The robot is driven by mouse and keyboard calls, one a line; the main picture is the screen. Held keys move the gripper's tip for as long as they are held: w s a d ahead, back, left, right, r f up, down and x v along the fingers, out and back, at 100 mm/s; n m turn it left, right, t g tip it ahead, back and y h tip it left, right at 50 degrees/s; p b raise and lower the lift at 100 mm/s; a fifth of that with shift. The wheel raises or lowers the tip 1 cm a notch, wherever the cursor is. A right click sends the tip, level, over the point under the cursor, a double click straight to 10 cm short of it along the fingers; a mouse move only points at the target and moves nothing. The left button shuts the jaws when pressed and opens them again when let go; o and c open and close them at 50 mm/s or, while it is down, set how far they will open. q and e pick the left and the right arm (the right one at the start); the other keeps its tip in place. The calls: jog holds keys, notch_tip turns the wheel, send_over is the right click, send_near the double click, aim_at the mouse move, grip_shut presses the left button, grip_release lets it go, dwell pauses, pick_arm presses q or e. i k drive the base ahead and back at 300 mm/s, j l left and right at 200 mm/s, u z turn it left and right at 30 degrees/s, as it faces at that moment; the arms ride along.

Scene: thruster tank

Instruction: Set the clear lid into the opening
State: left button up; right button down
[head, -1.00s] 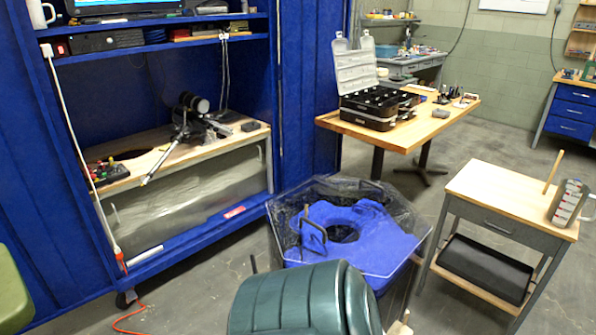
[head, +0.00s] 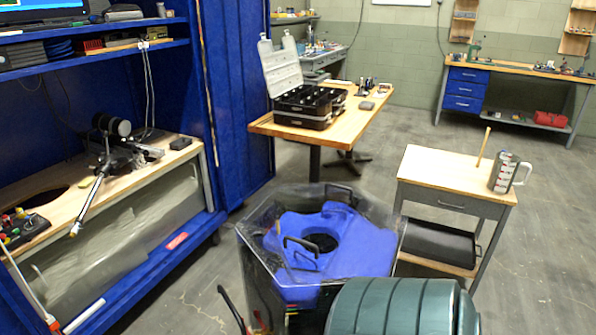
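I cannot pick out a separate clear lid with certainty. The blue cabinet's wooden bench top has a dark opening (head: 35,200) at the left, above a clear-sided water tank (head: 130,235). A black thruster (head: 112,126) on a metal stand is on the bench to the right of that opening. In the middle foreground stands a clear-walled bin (head: 258,262) holding a blue piece (head: 352,240) with a dark round hole. Black handles (head: 301,244) show at its top; whether a clear sheet covers it I cannot tell. Neither gripper shows.
A green ribbed rounded object (head: 400,308) blocks the bottom foreground. A small wooden-topped cart (head: 440,168) with a measuring jug (head: 504,174) stands right of the bin. A table (head: 284,125) with an open case (head: 305,103) stands behind. The floor at right is clear.

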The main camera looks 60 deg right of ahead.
aim_at(303, 229)
jog(key=i+l+z, duration=0.2)
jog(key=i+z, duration=1.2)
jog(key=k+j, duration=0.05)
jog(key=k, duration=0.05)
